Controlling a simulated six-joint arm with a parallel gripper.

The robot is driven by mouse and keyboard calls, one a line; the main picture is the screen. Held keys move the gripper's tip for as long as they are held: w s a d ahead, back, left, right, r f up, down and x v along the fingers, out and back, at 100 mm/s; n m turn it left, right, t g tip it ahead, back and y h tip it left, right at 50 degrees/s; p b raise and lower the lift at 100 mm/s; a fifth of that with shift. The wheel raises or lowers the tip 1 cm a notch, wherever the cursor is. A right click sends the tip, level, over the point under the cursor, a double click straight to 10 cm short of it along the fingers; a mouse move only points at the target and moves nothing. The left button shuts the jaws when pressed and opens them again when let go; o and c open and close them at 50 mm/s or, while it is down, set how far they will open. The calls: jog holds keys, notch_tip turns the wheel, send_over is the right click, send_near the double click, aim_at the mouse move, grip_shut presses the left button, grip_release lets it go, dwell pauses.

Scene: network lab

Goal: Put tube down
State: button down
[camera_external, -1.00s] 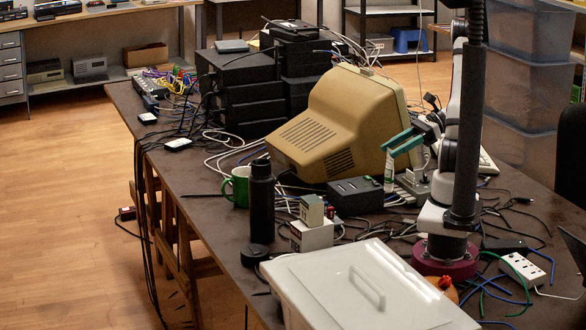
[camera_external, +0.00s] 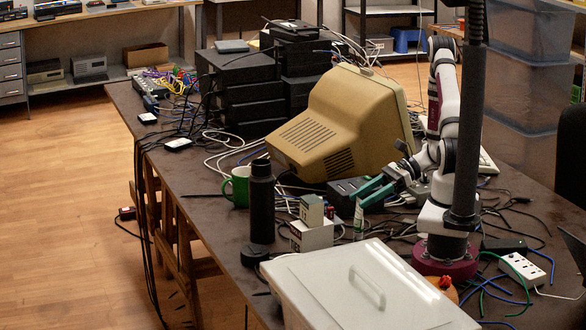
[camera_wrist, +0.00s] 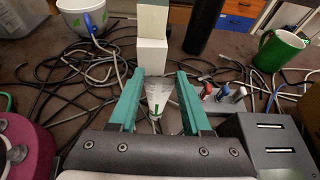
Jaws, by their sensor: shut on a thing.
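The tube (camera_external: 359,219) is white with a green marking and hangs roughly upright below my gripper (camera_external: 366,194) in the external view. My gripper's green fingers are shut on it, just above the table near the small white boxes.
Stacked small boxes (camera_external: 312,232), a black bottle (camera_external: 262,205) and a green mug (camera_external: 238,186) stand left of the tube. A slotted black box (camera_wrist: 273,145) and a stick-filled hub (camera_wrist: 226,100) are close by. Cables cover the table. A lidded white bin (camera_external: 330,295) stands in front.

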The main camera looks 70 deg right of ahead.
jog(key=shift+c, duration=1.8)
grip_release()
jog(key=shift+f, duration=0.1)
